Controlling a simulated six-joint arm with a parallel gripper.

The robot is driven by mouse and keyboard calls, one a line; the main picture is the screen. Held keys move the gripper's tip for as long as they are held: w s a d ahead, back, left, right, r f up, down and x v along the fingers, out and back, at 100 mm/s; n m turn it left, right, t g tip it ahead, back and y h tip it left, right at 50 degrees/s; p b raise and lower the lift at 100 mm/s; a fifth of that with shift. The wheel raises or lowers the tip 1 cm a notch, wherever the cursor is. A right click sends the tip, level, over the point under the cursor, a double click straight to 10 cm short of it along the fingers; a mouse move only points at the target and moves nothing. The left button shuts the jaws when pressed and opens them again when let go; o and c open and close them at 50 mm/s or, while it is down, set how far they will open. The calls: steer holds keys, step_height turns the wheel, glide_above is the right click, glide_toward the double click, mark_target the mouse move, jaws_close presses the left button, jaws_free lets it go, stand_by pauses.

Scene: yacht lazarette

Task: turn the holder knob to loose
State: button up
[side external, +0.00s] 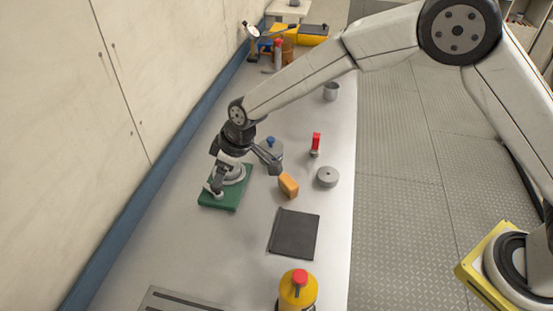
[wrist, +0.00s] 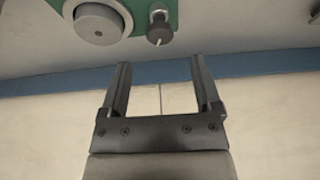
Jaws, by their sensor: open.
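The holder is a green base (side external: 219,198) on the grey bench near the wall. In the side view my arm's end covers much of it, and its knob cannot be made out there. In the wrist view part of the green base (wrist: 136,18) shows at the top, with a large grey round piece (wrist: 97,22). Beside that piece is a small dark knob (wrist: 159,27) with a light pointer mark toward the picture's bottom. No setting label is readable. My gripper (wrist: 160,62) is open and empty, its fingertips below the knob in that picture and apart from it.
An orange block (side external: 288,185), a grey disc (side external: 327,177), a red-topped item (side external: 316,140) and a blue-topped item (side external: 271,146) stand close by. A black mat (side external: 294,234) and a yellow bottle (side external: 297,292) are nearer the camera. The wall (side external: 120,90) closes the left side.

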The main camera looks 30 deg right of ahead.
mark_target(213, 190)
steer(key=shift+x, duration=2.7)
jaws_close()
steer(key=shift+n+g, duration=0.3)
steer(key=shift+n, duration=0.1)
steer(key=shift+d+n+g+y, duration=0.1)
steer(key=shift+n+g+y, duration=0.4)
steer(key=shift+n, duration=1.4)
